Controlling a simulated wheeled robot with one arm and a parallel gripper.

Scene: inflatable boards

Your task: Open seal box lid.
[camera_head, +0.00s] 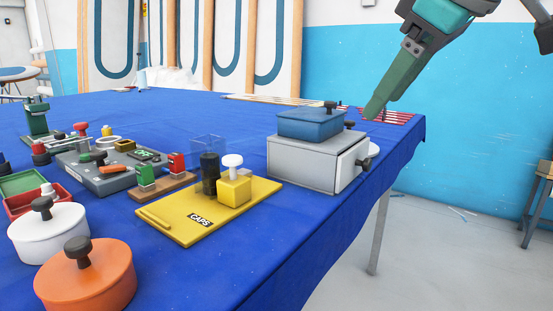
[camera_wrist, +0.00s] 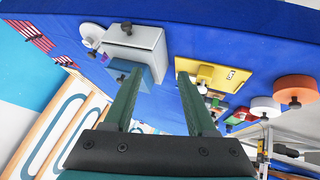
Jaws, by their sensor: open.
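A grey box (camera_head: 304,164) stands near the right edge of the blue table, with a smaller blue box (camera_head: 311,123) with a dark knob on top of it. A white front panel with a round knob shows on the grey box's right side. In the wrist view the grey box (camera_wrist: 148,41) and blue box (camera_wrist: 117,70) lie near the left finger. No label shows which container is the seal box. My gripper (camera_head: 374,112) is above and right of the grey box, apart from it. In the wrist view its two fingers (camera_wrist: 154,78) are spread with nothing between them.
A yellow board marked CAPS (camera_head: 175,226) lies left of the grey box. White (camera_head: 48,235) and orange (camera_head: 86,278) lidded pots stand at the front left. The table's far middle is mostly clear.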

